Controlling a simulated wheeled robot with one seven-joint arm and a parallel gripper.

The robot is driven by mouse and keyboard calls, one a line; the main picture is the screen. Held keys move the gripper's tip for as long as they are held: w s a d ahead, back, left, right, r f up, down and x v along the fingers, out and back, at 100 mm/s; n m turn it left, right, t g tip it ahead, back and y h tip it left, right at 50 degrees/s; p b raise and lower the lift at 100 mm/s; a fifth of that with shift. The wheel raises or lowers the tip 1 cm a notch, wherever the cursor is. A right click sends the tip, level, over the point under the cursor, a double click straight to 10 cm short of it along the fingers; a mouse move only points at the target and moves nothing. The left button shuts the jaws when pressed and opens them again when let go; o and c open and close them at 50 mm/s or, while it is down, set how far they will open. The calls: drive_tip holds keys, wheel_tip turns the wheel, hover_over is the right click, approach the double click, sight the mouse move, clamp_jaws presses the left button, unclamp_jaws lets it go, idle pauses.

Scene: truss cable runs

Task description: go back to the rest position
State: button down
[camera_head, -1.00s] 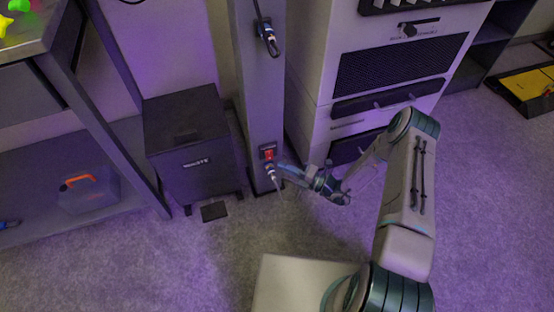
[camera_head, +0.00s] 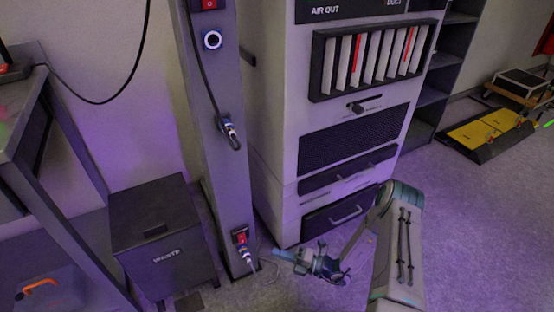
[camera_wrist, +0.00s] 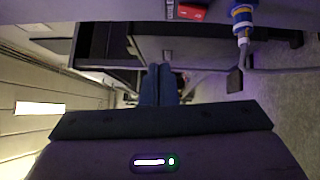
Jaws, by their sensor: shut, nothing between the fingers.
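My gripper (camera_head: 278,254) is low in the head view, to the right of the foot of the grey post (camera_head: 228,190), pointing left. Its fingers are shut together with nothing between them; the closed fingertips also show in the wrist view (camera_wrist: 160,72). A blue and silver cable connector (camera_head: 247,257) sits low on the post, below a red switch (camera_head: 241,239). In the wrist view the connector (camera_wrist: 242,14) and the red switch (camera_wrist: 190,12) are at the top, apart from my fingers.
A dark waste bin (camera_head: 160,235) stands left of the post. A pale cabinet (camera_head: 330,150) with drawers stands behind my arm. A cable with a second connector (camera_head: 229,131) hangs higher on the post. Carpet at the right (camera_head: 470,220) is clear.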

drive_tip(key=shift+r, duration=0.1)
drive_tip(key=s+d+r+n+g+h+p, duration=0.1)
drive_tip(key=s+r+n+g+h+p, duration=0.2)
drive_tip(key=r+n, duration=0.6)
drive_tip(key=s+r+n+g+h+p, duration=0.15)
drive_tip(key=r+n+g+p, duration=0.35)
drive_tip(key=r, duration=0.8)
drive_tip(key=s+d+r+n+g+h+p, duration=0.1)
drive_tip(key=s+r+n+g+h+p, duration=0.15)
drive_tip(key=r+n+p, duration=0.6)
drive_tip(key=s+d+r+n+t+h+p, duration=0.2)
drive_tip(key=s+d+r+n+h+p, duration=0.1)
drive_tip(key=r, duration=0.9)
drive_tip(key=s+d+r+n+t+h+p, duration=0.3)
drive_tip(key=r+n, duration=0.4)
drive_tip(key=r, duration=0.5)
drive_tip(key=s+d+r+n+t+h+p, duration=0.2)
drive_tip(key=s+d+r+n+h+p, duration=0.3)
drive_tip(key=r, duration=0.6)
drive_tip(key=shift+s+r+n+t+p, duration=0.35)
drive_tip(key=shift+s+r+p, duration=0.05)
drive_tip(key=shift+p, duration=0.25)
drive_tip(key=shift+d, duration=0.1)
